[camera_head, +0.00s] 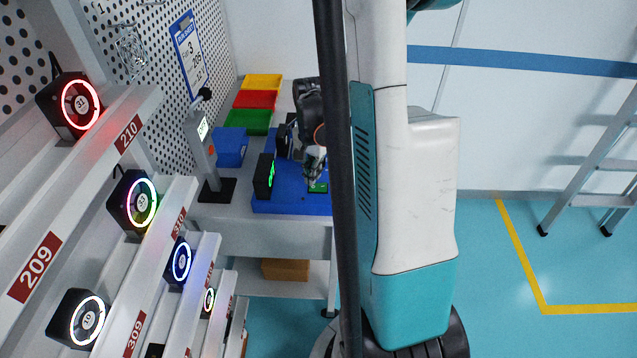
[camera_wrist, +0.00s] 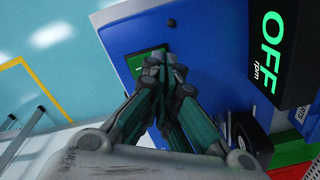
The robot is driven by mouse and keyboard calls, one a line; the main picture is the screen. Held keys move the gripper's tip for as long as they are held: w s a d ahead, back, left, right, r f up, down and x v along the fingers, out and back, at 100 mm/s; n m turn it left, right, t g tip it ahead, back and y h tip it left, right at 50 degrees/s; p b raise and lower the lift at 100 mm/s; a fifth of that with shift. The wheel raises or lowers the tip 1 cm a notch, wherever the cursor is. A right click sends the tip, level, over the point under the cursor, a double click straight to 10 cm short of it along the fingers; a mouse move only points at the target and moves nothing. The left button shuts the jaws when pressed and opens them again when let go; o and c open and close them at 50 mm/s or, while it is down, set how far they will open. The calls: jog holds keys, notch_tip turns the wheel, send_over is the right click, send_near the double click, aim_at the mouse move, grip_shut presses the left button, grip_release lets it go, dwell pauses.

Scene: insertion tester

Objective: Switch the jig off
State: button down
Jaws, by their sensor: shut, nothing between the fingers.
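The jig is a blue base (camera_head: 287,200) on the bench, also large in the wrist view (camera_wrist: 205,30). A black display box (camera_head: 263,176) stands on its left side; in the wrist view the display (camera_wrist: 268,45) reads "OFF rpm" in green letters. A green panel (camera_head: 319,188) is set in the base, and it also shows in the wrist view (camera_wrist: 137,64). My gripper (camera_head: 315,172) is shut and empty, its fingertips (camera_wrist: 165,62) together over the green panel and partly hiding it. I cannot tell whether they touch it.
Blue (camera_head: 230,148), green (camera_head: 248,121), red (camera_head: 255,99) and yellow (camera_head: 262,81) bins stand behind the jig. A grey stand with a small screen (camera_head: 202,150) is left of it. Shelves with lit round devices (camera_head: 80,104) fill the left. A ladder (camera_head: 600,170) stands right; the floor there is clear.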

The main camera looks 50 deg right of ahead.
aim_at(313, 187)
jog(key=shift+r+p, duration=1.35)
jog(key=shift+r, duration=0.9)
